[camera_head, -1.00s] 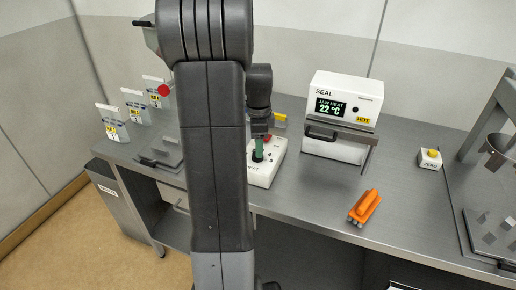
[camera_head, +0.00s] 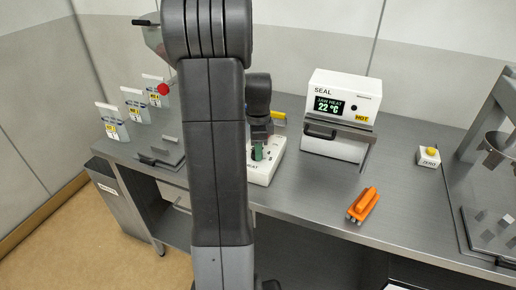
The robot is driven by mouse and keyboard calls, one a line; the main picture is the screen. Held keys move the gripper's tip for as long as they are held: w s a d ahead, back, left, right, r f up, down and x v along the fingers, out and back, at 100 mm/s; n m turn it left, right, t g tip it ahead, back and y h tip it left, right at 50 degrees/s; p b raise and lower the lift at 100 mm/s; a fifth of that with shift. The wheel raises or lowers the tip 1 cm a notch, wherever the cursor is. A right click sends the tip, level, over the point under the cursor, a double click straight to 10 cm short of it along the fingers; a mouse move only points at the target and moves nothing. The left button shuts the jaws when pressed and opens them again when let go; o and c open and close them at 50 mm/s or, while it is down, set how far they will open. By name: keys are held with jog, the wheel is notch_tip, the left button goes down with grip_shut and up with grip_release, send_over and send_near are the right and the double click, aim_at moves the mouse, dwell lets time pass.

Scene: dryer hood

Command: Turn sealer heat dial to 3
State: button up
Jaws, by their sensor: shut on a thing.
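The white heat dial box (camera_head: 263,172) stands on the steel bench, left of the sealer. Its dial is mostly hidden by my gripper and arm. My gripper (camera_head: 257,153) points down over the box, shut on the heat dial; a green part shows at its fingers. The dial's setting cannot be read from here. The white sealer (camera_head: 343,86) stands to the right, its dark screen (camera_head: 329,106) reading "JAW HEAT 22 °C" and an orange-yellow "HOT" label beside it.
An orange tool (camera_head: 363,205) lies near the bench's front. A white box with a yellow button (camera_head: 429,156) is at right, beside a metal stand. White pouches (camera_head: 112,122) stand at left. My arm blocks the middle. Bare bench (camera_head: 310,185) lies right of the dial box.

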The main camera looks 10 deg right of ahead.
jog(key=shift+n, duration=0.3)
jog(key=n, duration=0.3)
jog(key=shift+w+n, duration=0.1)
jog(key=shift+n, duration=0.2)
jog(key=n, duration=0.3)
jog(key=shift+r+n, duration=0.1)
jog(key=shift+n, duration=0.2)
jog(key=n, duration=0.4)
jog(key=shift+w+n, duration=0.15)
jog(key=shift+n, duration=0.15)
jog(key=shift+a+n, duration=0.1)
jog(key=shift+n, duration=1.6)
jog(key=o, duration=1)
jog(key=shift+c, duration=0.2)
